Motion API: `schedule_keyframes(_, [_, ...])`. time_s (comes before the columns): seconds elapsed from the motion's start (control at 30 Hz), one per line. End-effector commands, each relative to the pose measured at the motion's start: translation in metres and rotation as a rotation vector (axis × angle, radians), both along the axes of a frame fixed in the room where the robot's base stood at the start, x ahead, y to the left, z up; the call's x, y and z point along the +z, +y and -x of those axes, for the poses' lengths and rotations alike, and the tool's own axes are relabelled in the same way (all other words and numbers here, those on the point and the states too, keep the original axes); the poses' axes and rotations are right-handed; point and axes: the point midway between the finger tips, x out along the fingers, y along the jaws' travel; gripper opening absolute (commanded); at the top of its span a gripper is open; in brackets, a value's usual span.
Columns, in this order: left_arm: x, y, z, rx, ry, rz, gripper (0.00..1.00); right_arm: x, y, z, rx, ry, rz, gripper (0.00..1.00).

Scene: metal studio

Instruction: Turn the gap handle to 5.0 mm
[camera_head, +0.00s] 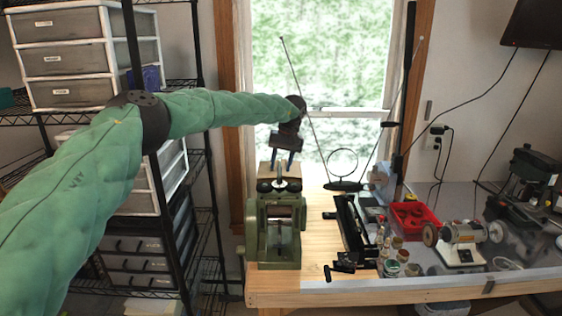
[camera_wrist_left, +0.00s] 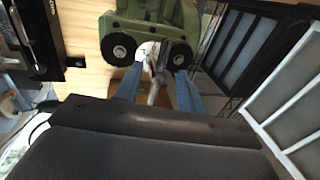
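The green rolling mill (camera_head: 275,235) stands at the left front of the wooden bench, with two black round knobs on top. They show in the wrist view as black discs (camera_wrist_left: 121,46) on the green body (camera_wrist_left: 155,12). A thin silvery bar (camera_wrist_left: 157,75), which looks like the gap handle, shows between these discs. My left gripper (camera_head: 281,161) is above the mill top, fingers pointing down. Its bluish fingers (camera_wrist_left: 157,92) stand apart on either side of the bar, with space visible. Whether either finger touches it, and any gap reading, I cannot tell. My right gripper is out of view.
A black long tool (camera_head: 352,228) lies right of the mill. Small jars (camera_head: 392,268), a red bin (camera_head: 413,217) and a bench grinder (camera_head: 460,243) stand farther right. Shelving with drawers (camera_head: 65,55) is at the left. The window is behind.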

Motion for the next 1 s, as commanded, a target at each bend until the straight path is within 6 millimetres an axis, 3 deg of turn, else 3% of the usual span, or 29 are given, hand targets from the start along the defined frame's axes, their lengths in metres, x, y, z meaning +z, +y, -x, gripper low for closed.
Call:
schedule_keyframes(0.4, [-0.0067, 0.0010, 0.0002, 0.000, 0.000, 0.001, 0.39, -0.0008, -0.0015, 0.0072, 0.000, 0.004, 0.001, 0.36])
schedule_keyframes(0.6, [-0.0065, 0.0010, 0.0002, 0.000, 0.000, 0.001, 0.00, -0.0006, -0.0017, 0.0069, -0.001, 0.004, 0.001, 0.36])
schedule_keyframes(1.0, [-0.0094, -0.0001, 0.0001, 0.058, 0.002, 0.001, 0.00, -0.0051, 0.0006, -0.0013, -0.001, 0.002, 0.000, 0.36])
